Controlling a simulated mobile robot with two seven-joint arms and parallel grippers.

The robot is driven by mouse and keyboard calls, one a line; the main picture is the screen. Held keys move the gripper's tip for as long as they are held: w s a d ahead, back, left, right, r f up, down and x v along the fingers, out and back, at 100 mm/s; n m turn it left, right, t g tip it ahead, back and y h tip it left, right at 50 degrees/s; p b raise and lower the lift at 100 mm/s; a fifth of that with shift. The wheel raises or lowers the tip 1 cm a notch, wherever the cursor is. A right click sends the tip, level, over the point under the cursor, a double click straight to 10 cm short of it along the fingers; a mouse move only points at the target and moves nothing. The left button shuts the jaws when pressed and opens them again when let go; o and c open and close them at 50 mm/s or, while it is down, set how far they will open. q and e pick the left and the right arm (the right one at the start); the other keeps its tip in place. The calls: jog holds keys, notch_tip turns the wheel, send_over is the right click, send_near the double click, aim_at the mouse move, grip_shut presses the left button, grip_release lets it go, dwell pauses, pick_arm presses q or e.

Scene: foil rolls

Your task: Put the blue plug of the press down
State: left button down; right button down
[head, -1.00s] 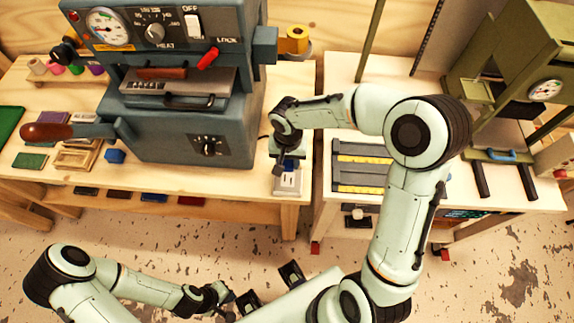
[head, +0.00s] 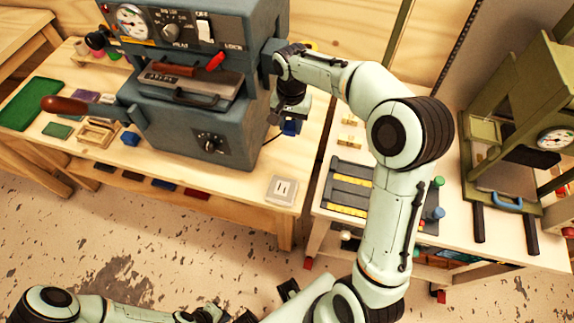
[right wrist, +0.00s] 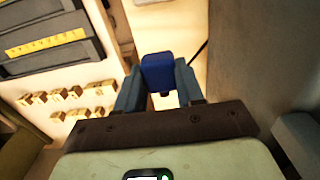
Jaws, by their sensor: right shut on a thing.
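The blue plug (head: 291,127) is between the fingers of my right gripper (head: 290,118), held in the air beside the right side of the grey press (head: 190,110). In the right wrist view the plug (right wrist: 158,72) sits between the two fingertips (right wrist: 158,86), which close on its sides. A pale socket box (head: 282,190) lies at the front right corner of the press table, apart from the plug. A dark cord shows near the plug in both views. My left gripper (head: 212,312) is low at the bottom edge, and its fingers are unclear.
Bare wood (head: 235,183) lies between the press and the socket box. A gap separates this table from the right one, which bears a grey tray with yellow strips (head: 350,190) and an olive press (head: 510,130). A blue block (head: 130,139) lies left of the press.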

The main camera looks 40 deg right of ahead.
send_near(290, 168)
jog(key=shift+w+f+b, duration=0.1)
jog(key=shift+b, duration=0.35)
jog(key=shift+f, duration=2.55)
pick_arm(q)
jog(key=shift+s+f, duration=0.35)
jog(key=shift+f, duration=0.4)
jog(key=shift+s+f+b, duration=0.35)
jog(key=shift+f+b, duration=0.25)
pick_arm(e)
jog(key=shift+f, duration=0.6)
jog(key=c, duration=0.7)
grip_release()
pick_arm(q)
jog(key=shift+r, duration=0.1)
pick_arm(e)
jog(key=shift+r, duration=0.1)
